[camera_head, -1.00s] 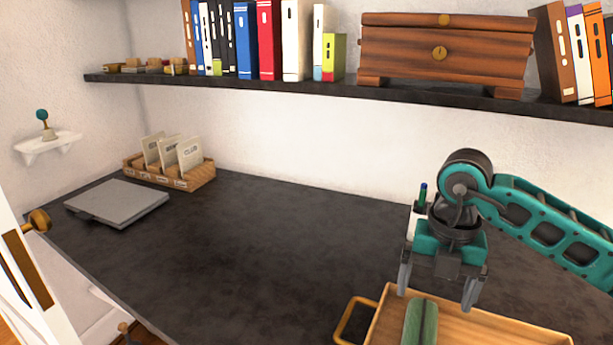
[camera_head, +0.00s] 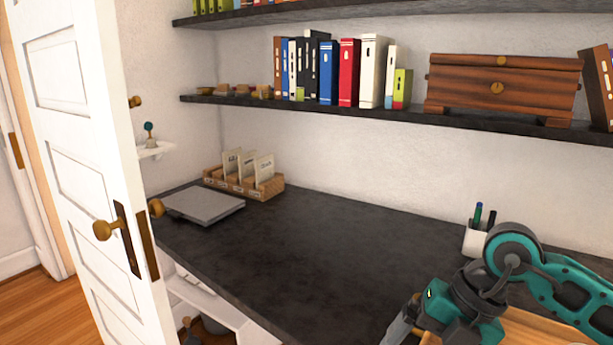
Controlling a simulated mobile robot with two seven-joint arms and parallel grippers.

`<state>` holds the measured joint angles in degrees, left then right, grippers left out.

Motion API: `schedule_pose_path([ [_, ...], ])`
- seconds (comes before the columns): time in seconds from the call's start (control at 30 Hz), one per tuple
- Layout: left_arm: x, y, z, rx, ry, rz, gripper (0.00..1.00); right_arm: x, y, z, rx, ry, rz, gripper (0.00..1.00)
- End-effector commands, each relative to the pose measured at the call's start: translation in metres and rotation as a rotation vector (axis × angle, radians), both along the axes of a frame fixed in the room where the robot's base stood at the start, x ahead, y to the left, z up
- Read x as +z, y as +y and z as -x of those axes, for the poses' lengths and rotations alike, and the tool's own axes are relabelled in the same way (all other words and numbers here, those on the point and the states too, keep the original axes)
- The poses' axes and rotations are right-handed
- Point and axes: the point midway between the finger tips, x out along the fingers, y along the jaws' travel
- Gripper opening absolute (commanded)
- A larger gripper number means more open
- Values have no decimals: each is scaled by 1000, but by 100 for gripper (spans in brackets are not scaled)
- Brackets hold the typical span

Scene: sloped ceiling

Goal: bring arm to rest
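My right arm, teal and dark grey, comes in from the right edge over the dark desk (camera_head: 290,260). Its gripper (camera_head: 425,338) is at the bottom of the view, above the left side of a wooden tray (camera_head: 535,328). One grey finger shows at the gripper's left; the fingertips are cut off by the lower edge, so its opening and anything between the fingers are hidden. My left arm and gripper are not in view.
A white door (camera_head: 85,160) with brass knobs stands at the left. A grey laptop-like slab (camera_head: 203,205) and a wooden card holder (camera_head: 240,183) sit at the desk's back left. A white pen cup (camera_head: 477,238) stands behind my arm. A shelf (camera_head: 330,112) with books and a wooden chest runs above.

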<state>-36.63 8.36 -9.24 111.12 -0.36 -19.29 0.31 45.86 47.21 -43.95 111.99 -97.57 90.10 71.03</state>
Motion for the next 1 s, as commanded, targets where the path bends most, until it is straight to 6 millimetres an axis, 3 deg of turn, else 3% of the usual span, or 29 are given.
schedule_pose_path([
  [0.03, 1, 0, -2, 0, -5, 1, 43, 1, 29, 9, 43, -5, -133, 94],
  [0.1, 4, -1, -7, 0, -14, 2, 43, 12, 66, 19, 82, -24, -330, 94],
  [0.2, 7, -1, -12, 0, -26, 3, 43, 40, 111, 31, 97, -55, -622, 94],
  [0.3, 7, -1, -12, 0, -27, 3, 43, 76, 140, 37, 50, -90, -908, 94],
  [0.43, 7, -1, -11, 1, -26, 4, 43, 123, 150, 31, -105, -139, -1242, 94],
  [0.6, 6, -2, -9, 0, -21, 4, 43, 161, 124, 4, -456, -196, -1574, 94],
  [0.73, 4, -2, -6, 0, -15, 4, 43, 158, 83, -22, -817, -221, -1710, 94],
  [0.87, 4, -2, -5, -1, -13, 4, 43, 125, 36, -40, -1227, -217, -1722, 94],
  [1.0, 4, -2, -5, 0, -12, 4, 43, 62, -10, -38, -1677, -163, -1582, 94],
])
